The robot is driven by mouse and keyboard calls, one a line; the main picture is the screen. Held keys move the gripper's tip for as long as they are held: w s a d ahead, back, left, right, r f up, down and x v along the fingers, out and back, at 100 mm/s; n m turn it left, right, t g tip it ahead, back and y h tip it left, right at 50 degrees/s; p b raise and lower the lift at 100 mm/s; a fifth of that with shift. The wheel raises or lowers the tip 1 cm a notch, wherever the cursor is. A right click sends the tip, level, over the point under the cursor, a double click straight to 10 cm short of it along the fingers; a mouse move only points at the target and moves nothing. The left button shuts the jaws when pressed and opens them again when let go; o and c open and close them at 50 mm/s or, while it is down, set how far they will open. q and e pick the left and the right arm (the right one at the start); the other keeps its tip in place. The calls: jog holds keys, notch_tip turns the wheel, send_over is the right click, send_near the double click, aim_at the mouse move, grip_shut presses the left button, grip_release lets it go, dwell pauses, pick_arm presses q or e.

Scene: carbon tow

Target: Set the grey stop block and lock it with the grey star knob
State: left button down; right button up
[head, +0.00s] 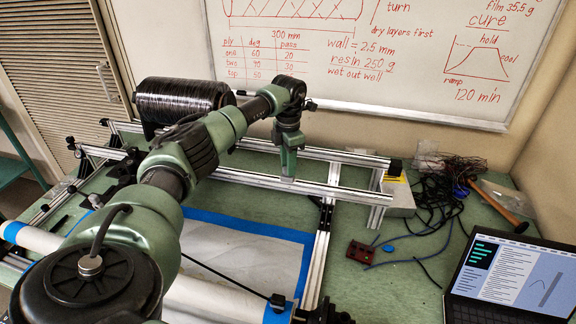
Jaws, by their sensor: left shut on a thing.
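My left arm comes in from the lower left, and its gripper (288,172) points down over the metal rails of the frame. The gripper is shut on a small light grey piece (288,181), mostly covered by the fingers. I cannot tell whether this piece is the stop block or the star knob, nor whether it touches the front rail (255,181). I cannot make out any other stop block or star knob. My right gripper is not in view.
A black tow spool (183,97) stands behind my arm. Right of the frame are a grey box (398,199), a red block (361,252), tangled black cables (437,215), a hammer (499,206) and a laptop (512,280). A blue-edged white sheet (245,243) lies inside the frame.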

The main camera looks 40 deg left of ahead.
pick_arm(q)
jog(key=m, duration=0.6)
jog(key=shift+b, duration=0.35)
jog(key=shift+m, duration=0.3)
jog(key=c, duration=1.1)
grip_release()
notch_tip(320, 180, up, 7)
jog(key=shift+w+d+f+b, duration=0.1)
jog(key=shift+f+b, duration=0.1)
jog(key=shift+b, duration=0.75)
jog(key=shift+r, duration=0.6)
